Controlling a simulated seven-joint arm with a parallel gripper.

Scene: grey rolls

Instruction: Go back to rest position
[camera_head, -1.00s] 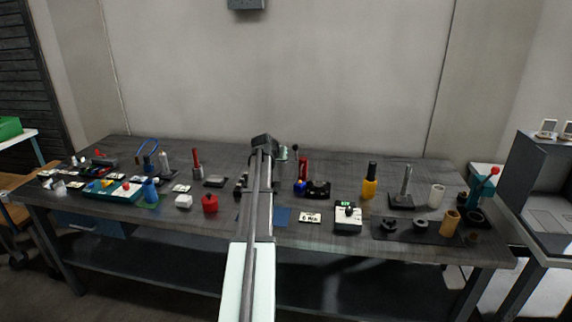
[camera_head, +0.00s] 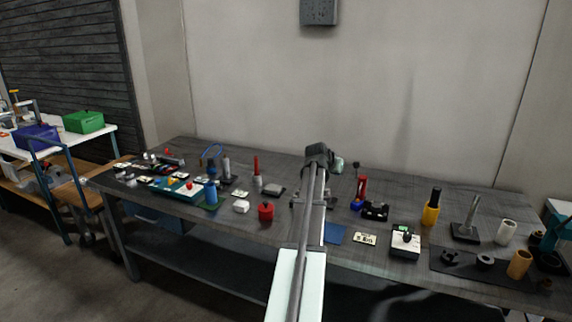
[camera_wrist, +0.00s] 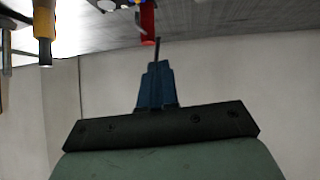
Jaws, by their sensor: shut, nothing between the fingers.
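My arm reaches from the bottom of the head view up over the middle of the workbench (camera_head: 235,235). Its end hides part of the bench behind it. My gripper (camera_wrist: 157,45) shows in the wrist view as a dark blue pair of fingers brought together, with nothing between them. In the wrist view the bench top (camera_wrist: 220,18) lies along the upper edge, with a red object (camera_wrist: 148,22) near the fingertips; I cannot tell if they touch.
A side table with a green bin (camera_head: 84,122) stands at left.

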